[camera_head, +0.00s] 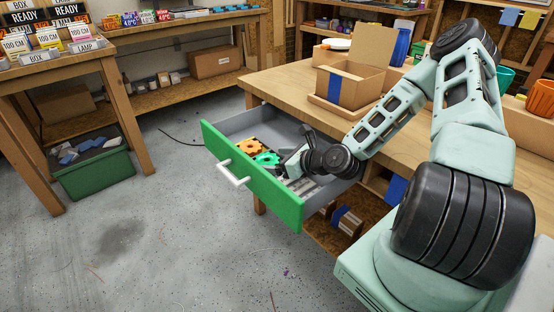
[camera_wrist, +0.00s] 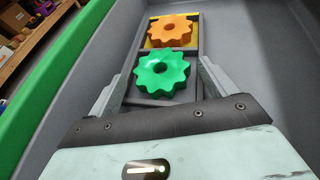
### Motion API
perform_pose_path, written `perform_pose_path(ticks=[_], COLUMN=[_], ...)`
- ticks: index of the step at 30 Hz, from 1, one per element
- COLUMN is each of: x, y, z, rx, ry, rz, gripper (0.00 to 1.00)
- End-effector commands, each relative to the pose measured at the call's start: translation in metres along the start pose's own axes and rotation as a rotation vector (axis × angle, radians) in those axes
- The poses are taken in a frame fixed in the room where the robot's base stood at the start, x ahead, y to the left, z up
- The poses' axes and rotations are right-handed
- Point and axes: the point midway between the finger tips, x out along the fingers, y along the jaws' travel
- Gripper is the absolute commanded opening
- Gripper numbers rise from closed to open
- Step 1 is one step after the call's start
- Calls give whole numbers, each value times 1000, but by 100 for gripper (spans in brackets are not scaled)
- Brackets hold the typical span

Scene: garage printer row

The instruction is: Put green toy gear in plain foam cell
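The green toy gear (camera_wrist: 162,73) lies flat over a dark grey foam cell (camera_wrist: 152,101) in the open drawer. I cannot tell whether it sits fully down in the cell. It also shows in the head view (camera_head: 266,159), beside my gripper. My gripper (camera_wrist: 160,72) is open, with one finger on each side of the green gear and a small gap visible on both sides. An orange gear (camera_wrist: 171,31) lies in the yellow-edged cell (camera_wrist: 151,42) just beyond it. My gripper's palm hides the near part of the foam row.
The drawer's green front (camera_head: 250,178) with its white handle (camera_head: 233,173) stands out from the workbench (camera_head: 290,88). Drawer walls flank my gripper. An open cardboard box (camera_head: 350,85) stands on the bench above. A green bin (camera_head: 95,172) is under the left table.

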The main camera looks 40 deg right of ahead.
Motion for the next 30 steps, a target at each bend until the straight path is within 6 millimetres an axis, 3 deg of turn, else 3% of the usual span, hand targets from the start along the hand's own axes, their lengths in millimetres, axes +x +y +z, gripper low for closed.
perform_pose_path(ticks=[4,9,21,30], x=[0,-4,-70,-80], y=[-2,-2,-2,0], z=[-8,5,10,8], rx=[6,2,7,2], ry=[9,9,5,4], rz=[-4,-4,-4,-1], gripper=[84,84,84,84])
